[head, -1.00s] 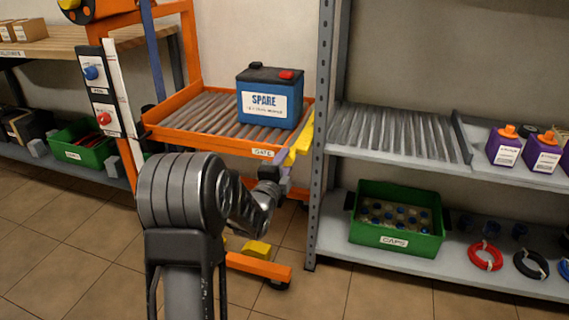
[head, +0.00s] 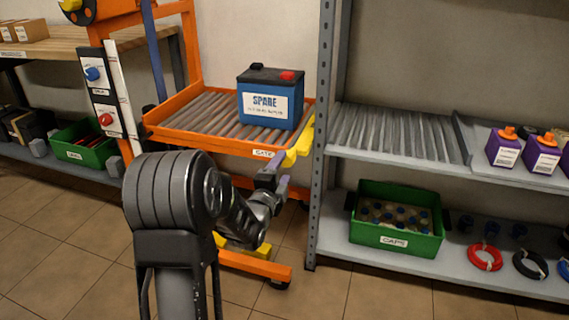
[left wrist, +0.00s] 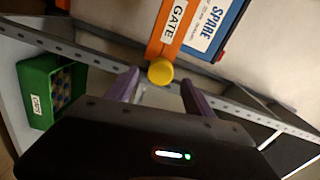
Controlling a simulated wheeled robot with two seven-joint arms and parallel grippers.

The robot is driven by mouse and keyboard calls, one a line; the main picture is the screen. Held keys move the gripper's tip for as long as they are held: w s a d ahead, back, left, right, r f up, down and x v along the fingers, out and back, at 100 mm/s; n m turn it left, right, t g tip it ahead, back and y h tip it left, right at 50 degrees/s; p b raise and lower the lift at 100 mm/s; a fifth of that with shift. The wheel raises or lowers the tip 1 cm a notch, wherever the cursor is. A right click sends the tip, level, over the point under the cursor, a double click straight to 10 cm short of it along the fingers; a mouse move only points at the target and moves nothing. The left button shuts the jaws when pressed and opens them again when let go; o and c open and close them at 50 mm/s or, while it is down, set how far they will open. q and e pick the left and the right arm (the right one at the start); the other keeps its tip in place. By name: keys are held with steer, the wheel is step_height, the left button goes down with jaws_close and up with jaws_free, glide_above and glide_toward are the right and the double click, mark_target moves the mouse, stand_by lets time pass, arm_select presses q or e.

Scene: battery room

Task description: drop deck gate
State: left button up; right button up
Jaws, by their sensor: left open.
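The orange deck (head: 160,132) of the lift cart has a roller surface and a front edge labelled GATE (head: 263,153). A yellow handle (head: 301,142) sits at the gate's right end. In the left wrist view the gate's orange bar (left wrist: 165,35) ends in a round yellow knob (left wrist: 160,72). My left gripper (head: 278,173) is open, just below and left of the handle in the head view. In the left wrist view its purple fingers (left wrist: 158,95) stand either side of the knob's line, with the knob just beyond the tips. I see no contact. My right gripper is out of view.
A blue SPARE battery (head: 268,100) stands on the deck rollers. A grey shelf rack (head: 322,150) stands close on the right, with a green CAPS bin (head: 397,240) on its lower shelf. A control panel (head: 97,92) is on the cart's left post. The cart's orange foot (head: 255,265) is below.

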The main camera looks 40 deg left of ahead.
arm_select(q)
steer(key=p+v, duration=0.1)
steer(key=v, duration=0.4)
stand_by(0.5)
